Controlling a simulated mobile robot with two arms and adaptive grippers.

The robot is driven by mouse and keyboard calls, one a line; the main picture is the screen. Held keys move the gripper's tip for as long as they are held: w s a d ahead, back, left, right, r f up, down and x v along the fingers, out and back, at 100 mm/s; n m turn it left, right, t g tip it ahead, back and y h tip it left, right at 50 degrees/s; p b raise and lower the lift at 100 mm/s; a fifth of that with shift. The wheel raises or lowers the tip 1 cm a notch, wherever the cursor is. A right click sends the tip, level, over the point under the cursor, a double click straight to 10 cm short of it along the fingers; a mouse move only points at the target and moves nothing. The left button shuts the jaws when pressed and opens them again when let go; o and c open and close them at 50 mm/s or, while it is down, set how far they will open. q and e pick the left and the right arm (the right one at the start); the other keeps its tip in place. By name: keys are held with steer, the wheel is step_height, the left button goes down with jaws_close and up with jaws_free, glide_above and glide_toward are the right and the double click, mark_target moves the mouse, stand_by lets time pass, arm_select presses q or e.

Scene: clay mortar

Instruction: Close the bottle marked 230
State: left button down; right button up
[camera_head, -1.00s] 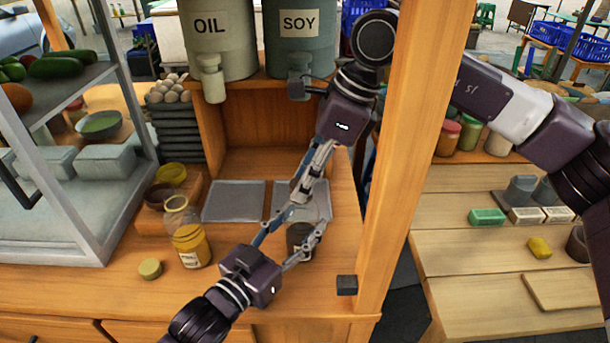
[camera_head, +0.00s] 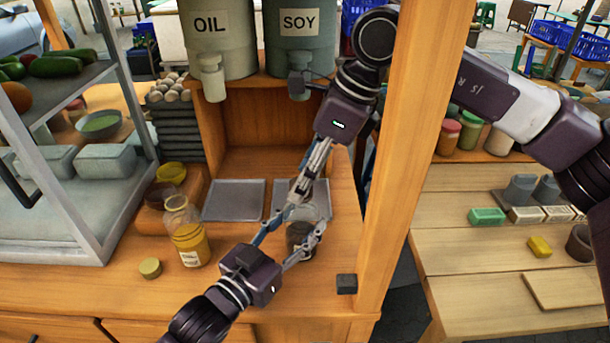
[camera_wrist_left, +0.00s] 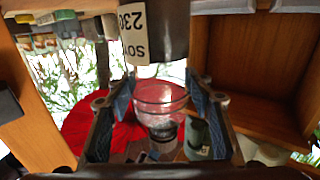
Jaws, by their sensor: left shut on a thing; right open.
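The bottle marked 230 (camera_head: 299,238) stands on the wooden counter, dark below with a clear glass upper part. In the left wrist view its pale label (camera_wrist_left: 134,38) reads SOY and 230 upside down, and its clear glass part (camera_wrist_left: 160,97) lies between my fingers. My left gripper (camera_head: 304,221) is shut around that glass part. My right gripper (camera_head: 298,197) reaches down from the upper right, open, with its fingertips close above the bottle. The arms partly hide the bottle. I cannot make out its lid; a dark round shape shows beyond the glass in the wrist view.
A yellow-filled open jar (camera_head: 190,243) and a loose yellow lid (camera_head: 150,268) are to the left. Grey trays (camera_head: 234,200) lie behind. A wooden post (camera_head: 405,150) stands close to the right. OIL (camera_head: 215,40) and SOY (camera_head: 300,35) dispensers are above.

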step_height(320, 180, up, 4)
steer(key=shift+r, duration=0.1)
steer(key=shift+o, duration=0.5)
steer(key=o, duration=0.5)
steer(key=shift+c, duration=0.2)
steer(key=v, duration=1.2)
